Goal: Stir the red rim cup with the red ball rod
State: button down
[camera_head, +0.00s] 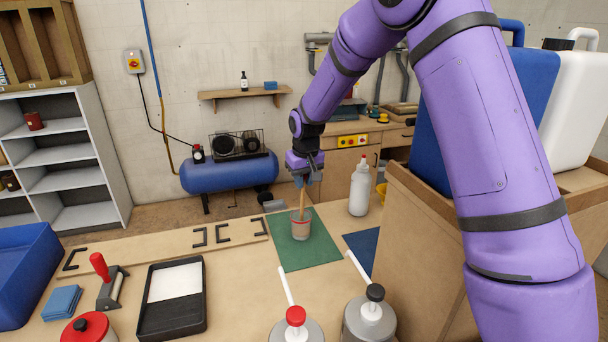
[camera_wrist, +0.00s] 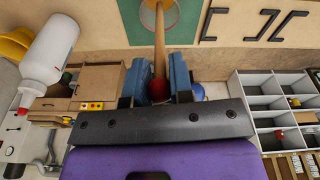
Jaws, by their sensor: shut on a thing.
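The red rim cup (camera_head: 300,225) stands upright on a green mat (camera_head: 318,250) on the workbench. It also shows in part at the top of the wrist view (camera_wrist: 150,8). My gripper (camera_head: 306,180) is above the cup, its blue fingers shut on the red ball rod. In the wrist view the red ball (camera_wrist: 158,90) sits between the fingertips (camera_wrist: 166,78). The rod's wooden shaft (camera_head: 302,203) runs from the gripper down into the cup. The shaft's lower end is hidden inside the cup.
A white bottle with a red cap (camera_head: 360,186) stands right of the cup. Two pump cans (camera_head: 295,328) (camera_head: 370,318) stand in front. A blue mat (camera_head: 361,250) is bare.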

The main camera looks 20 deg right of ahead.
aim_at(303, 201)
jog(key=shift+w+f, duration=0.15)
jog(key=shift+f, duration=0.9)
jog(key=shift+w+f, duration=0.15)
jog(key=shift+f, duration=0.9)
